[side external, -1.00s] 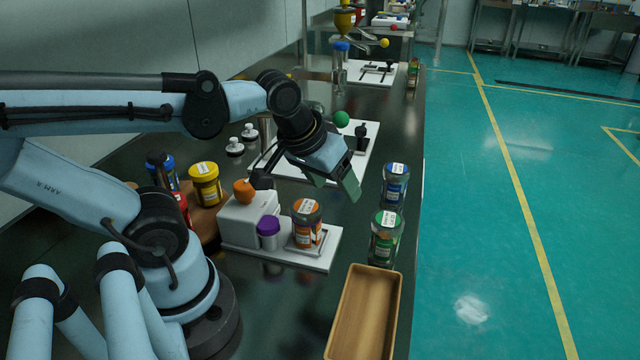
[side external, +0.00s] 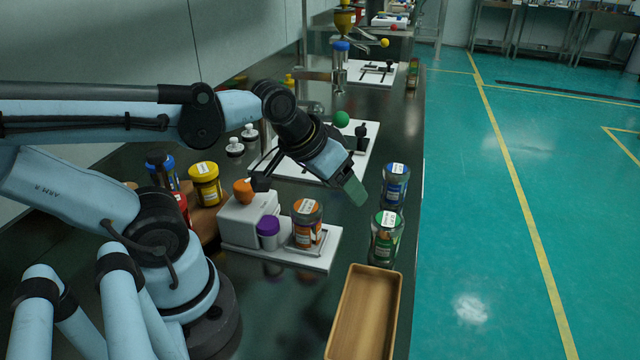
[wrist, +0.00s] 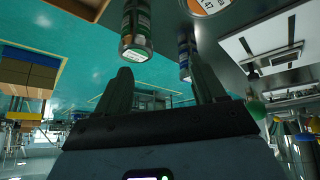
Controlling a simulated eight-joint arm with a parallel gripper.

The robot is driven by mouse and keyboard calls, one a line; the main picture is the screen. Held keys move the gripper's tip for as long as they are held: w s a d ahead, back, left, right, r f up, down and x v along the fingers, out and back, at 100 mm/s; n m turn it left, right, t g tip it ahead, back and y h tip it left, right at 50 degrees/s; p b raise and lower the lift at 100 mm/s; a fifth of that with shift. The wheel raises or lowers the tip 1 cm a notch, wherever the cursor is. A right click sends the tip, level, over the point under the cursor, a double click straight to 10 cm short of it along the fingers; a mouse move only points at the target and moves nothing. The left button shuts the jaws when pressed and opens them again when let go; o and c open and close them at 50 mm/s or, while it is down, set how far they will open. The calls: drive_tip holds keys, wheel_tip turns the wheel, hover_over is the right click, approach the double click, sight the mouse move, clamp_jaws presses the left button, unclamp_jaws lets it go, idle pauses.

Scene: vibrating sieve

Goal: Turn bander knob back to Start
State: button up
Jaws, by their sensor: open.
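A white machine (side external: 240,218) stands on the near part of the dark bench. It has an orange knob (side external: 244,190) on top and a purple-topped cylinder (side external: 268,232) at its front; I cannot tell which is the bander knob, and no Start mark is readable. A jar with an orange lid (side external: 306,224) stands on the machine's white base. My gripper (side external: 354,188) is above and to the right of the machine, apart from it, tilted down to the right. In the wrist view my gripper (wrist: 165,88) shows its two green fingers apart with nothing held between them.
A blue-lidded jar (side external: 395,187) and a green-lidded jar (side external: 386,238) stand by the bench's right edge, close to my gripper. A wooden tray (side external: 336,345) lies in front. A yellow jar (side external: 205,185) is left of the machine. A white board (side external: 365,150) lies behind.

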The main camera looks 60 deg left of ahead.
drive_tip(key=a+n, duration=0.2)
drive_tip(key=n, duration=0.1)
drive_tip(key=s+a+r+n+g, duration=0.1)
drive_tip(key=a+n, duration=0.1)
drive_tip(key=n, duration=0.1)
drive_tip(key=s+a+r+n+g, duration=0.1)
drive_tip(key=a+n, duration=0.1)
drive_tip(key=n, duration=0.1)
drive_tip(key=shift+s+y, duration=0.2)
drive_tip(key=shift+y, duration=0.2)
drive_tip(key=s+a+r+n+g, duration=0.1)
drive_tip(key=s+a+n+g, duration=0.15)
drive_tip(key=n, duration=0.35)
drive_tip(key=n+g+h, duration=0.1)
drive_tip(key=n+g, duration=0.1)
drive_tip(key=n, duration=1.3)
approach(243, 184)
drive_tip(key=shift+m, duration=0.3)
wheel_tip(243, 184, down, 10)
drive_tip(key=shift+w+a+r, duration=0.1)
drive_tip(key=shift+r, duration=0.1)
drive_tip(key=shift+c, duration=0.3)
drive_tip(key=c, duration=1)
